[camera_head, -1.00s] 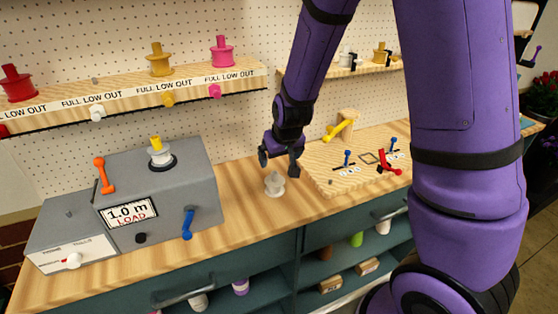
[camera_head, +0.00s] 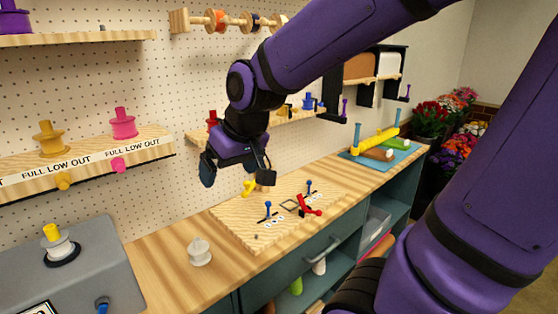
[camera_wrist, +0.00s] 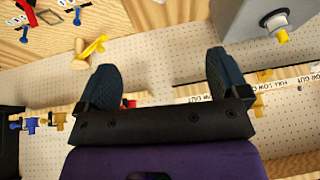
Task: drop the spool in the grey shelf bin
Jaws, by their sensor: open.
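A pale grey-white spool (camera_head: 200,252) stands upright on the wooden counter, between the grey machine and the raised board. My gripper (camera_head: 236,172) is open and empty, in the air above the board's back left, up and to the right of the spool and apart from it. In the wrist view its two dark fingers (camera_wrist: 162,72) are spread wide with nothing between them. That counter spool does not show in the wrist view. A grey bin (camera_head: 376,222) sits in the open shelf under the counter at the right, partly hidden by my arm.
The board (camera_head: 236,228) holds blue and red levers and a yellow piece. Wall shelves (camera_head: 90,157) bear coloured spools. A blue mat (camera_head: 385,154) lies at the counter's far end.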

